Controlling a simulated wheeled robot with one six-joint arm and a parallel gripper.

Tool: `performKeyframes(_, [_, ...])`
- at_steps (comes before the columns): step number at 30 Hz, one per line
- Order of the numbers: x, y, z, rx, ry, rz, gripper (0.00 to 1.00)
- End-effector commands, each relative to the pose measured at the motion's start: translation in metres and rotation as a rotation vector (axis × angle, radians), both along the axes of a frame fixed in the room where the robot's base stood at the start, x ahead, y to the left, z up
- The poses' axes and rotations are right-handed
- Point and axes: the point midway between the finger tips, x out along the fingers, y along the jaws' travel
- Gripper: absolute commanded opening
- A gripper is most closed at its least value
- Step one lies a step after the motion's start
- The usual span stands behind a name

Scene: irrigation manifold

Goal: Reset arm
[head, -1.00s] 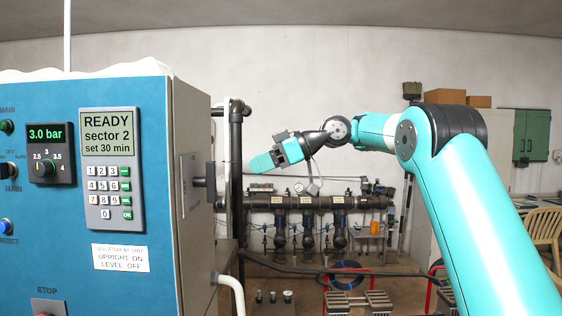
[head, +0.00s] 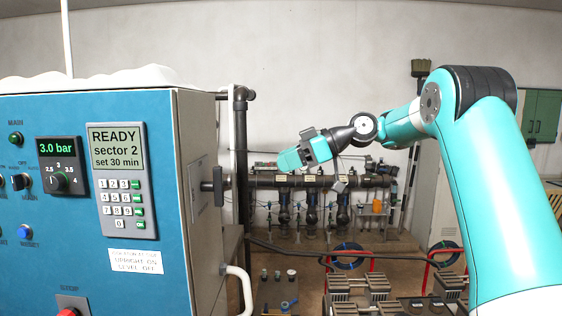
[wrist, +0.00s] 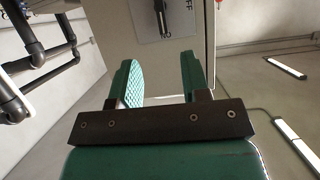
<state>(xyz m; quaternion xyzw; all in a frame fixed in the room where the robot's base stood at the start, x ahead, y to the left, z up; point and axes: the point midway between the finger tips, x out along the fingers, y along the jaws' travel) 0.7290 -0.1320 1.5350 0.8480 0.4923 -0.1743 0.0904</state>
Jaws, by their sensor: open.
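My gripper (head: 300,155) is held in the air to the right of the blue control cabinet (head: 75,255), its end pointing left toward the cabinet's side. In the wrist view my gripper (wrist: 160,80) shows two green fingers spread apart with nothing between them. Beyond them is the cabinet's grey side (wrist: 120,22) with a dark handle on a plate (wrist: 162,18). In the head view that side handle (head: 214,186) sticks out from the cabinet's right side, apart from my gripper. The cabinet's display (head: 117,148) reads READY, sector 2, set 30 min.
A pressure unit (head: 58,165) reads 3.0 bar. A dark vertical pipe (head: 241,160) stands between cabinet and gripper. The pipe manifold (head: 315,182) runs along the back wall. Motors or pumps (head: 375,285) with red rails stand low at right. Air around my gripper is clear.

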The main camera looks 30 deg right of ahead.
Motion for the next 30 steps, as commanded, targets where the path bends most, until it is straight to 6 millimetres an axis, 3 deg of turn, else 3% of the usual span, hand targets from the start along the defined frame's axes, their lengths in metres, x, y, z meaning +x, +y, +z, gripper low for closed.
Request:
performKeyframes(8, [-0.002,0.009,-0.005,-0.005,0.014,0.003,0.43])
performKeyframes(11, [-0.010,0.039,-0.026,-0.021,0.080,-0.001,0.43])
performKeyframes(14, [-0.035,0.090,-0.063,-0.065,0.202,-0.010,0.43])
performKeyframes(18, [-0.100,0.156,-0.130,-0.164,0.404,-0.043,0.43])
performKeyframes(21, [-0.157,0.184,-0.180,-0.250,0.534,-0.072,0.43])
performKeyframes(24, [-0.215,0.196,-0.229,-0.342,0.643,-0.111,0.43])
performKeyframes(27, [-0.265,0.195,-0.269,-0.425,0.724,-0.148,0.43])
performKeyframes(30, [-0.301,0.188,-0.297,-0.489,0.777,-0.180,0.43])
